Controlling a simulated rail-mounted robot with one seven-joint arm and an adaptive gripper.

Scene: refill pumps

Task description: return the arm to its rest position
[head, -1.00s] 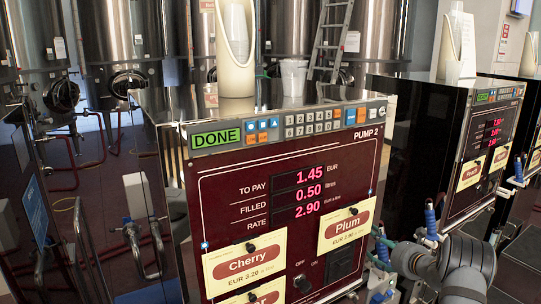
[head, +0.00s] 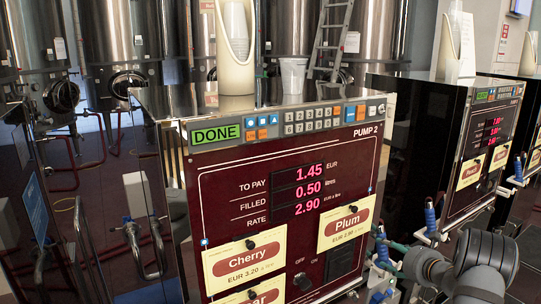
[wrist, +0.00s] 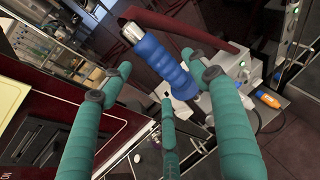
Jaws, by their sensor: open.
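My gripper (wrist: 160,75) shows in the wrist view with its teal fingers spread apart and nothing gripped. A blue nozzle handle (wrist: 160,62) with a metal end lies beyond the fingertips, across the gap between them. I cannot tell whether any finger touches it. In the head view my grey arm is at the lower right, in front of the gap beside the pump 2 panel (head: 240,180). The pump 2 display (head: 215,134) reads DONE, with 1.45 to pay, 0.50 filled and rate 2.90.
Another pump (head: 480,150) stands to the right, with blue-handled nozzles (head: 431,220) near its left side. Steel tanks (head: 125,45) and a ladder (head: 331,40) are behind.

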